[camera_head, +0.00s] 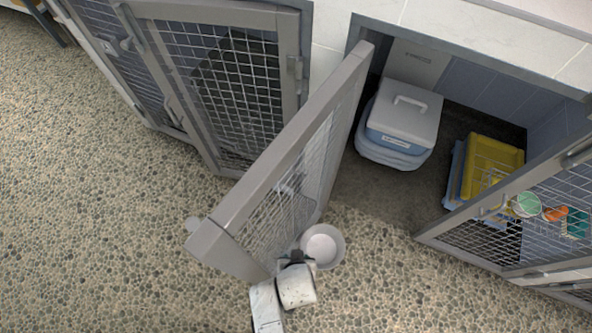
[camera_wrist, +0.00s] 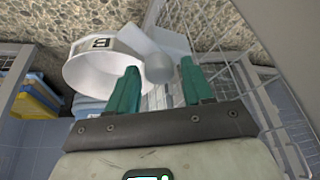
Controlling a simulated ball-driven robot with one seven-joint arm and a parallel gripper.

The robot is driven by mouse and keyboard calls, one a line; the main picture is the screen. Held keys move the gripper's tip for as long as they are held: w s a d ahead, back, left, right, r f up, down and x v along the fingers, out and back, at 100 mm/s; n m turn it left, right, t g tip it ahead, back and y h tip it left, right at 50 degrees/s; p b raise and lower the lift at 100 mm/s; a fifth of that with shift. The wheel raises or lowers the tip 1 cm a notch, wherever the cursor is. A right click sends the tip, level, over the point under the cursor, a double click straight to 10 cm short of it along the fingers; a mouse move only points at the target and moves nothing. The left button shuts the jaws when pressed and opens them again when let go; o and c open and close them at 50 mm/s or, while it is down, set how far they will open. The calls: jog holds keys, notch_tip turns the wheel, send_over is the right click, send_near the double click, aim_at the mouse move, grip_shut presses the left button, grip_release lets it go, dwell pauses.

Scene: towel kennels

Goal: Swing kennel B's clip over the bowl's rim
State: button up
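The white bowl (camera_head: 323,245) hangs at the mesh of the open kennel door (camera_head: 227,208), low near its free end. In the wrist view the bowl (camera_wrist: 88,72) carries a "B" label (camera_wrist: 101,43). A pale lever with a rounded grey knob (camera_wrist: 158,68), apparently the clip, stands at the bowl's right side; I cannot tell whether it lies over the rim. My gripper (camera_wrist: 160,88) has its two green fingers apart, with the knob between or just beyond their tips. No contact is clear. In the head view my gripper (camera_head: 290,262) is beside the bowl, its fingers mostly hidden.
Inside the open kennel are a grey-lidded box (camera_head: 405,112) and a yellow crate (camera_head: 492,165). Shut kennels line the left. The pebbled floor (camera_head: 110,240) is clear.

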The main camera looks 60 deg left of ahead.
jog(key=c, duration=0.9)
jog(key=shift+o, duration=0.2)
jog(key=shift+r+n, duration=0.1)
jog(key=shift+n, duration=0.2)
jog(key=n+g+p, duration=0.1)
jog(key=n+p, duration=0.1)
jog(key=shift+w+n, duration=0.1)
jog(key=shift+n, duration=0.2)
jog(key=n+g, duration=0.1)
jog(key=n, duration=0.1)
jog(key=n+g, duration=0.1)
jog(key=n, duration=0.1)
jog(key=shift+w+n+y, duration=0.1)
jog(key=shift+n+y, duration=0.2)
jog(key=n+g, duration=0.1)
jog(key=n, duration=0.3)
jog(key=shift+w+n+g+b, duration=0.1)
jog(key=shift+n+g+b, duration=0.2)
jog(key=shift+g, duration=0.1)
jog(key=n+g+h+b, duration=0.1)
jog(key=n+h, duration=0.1)
jog(key=n, duration=0.2)
jog(key=shift+n, duration=0.4)
jog(key=shift+g, duration=0.3)
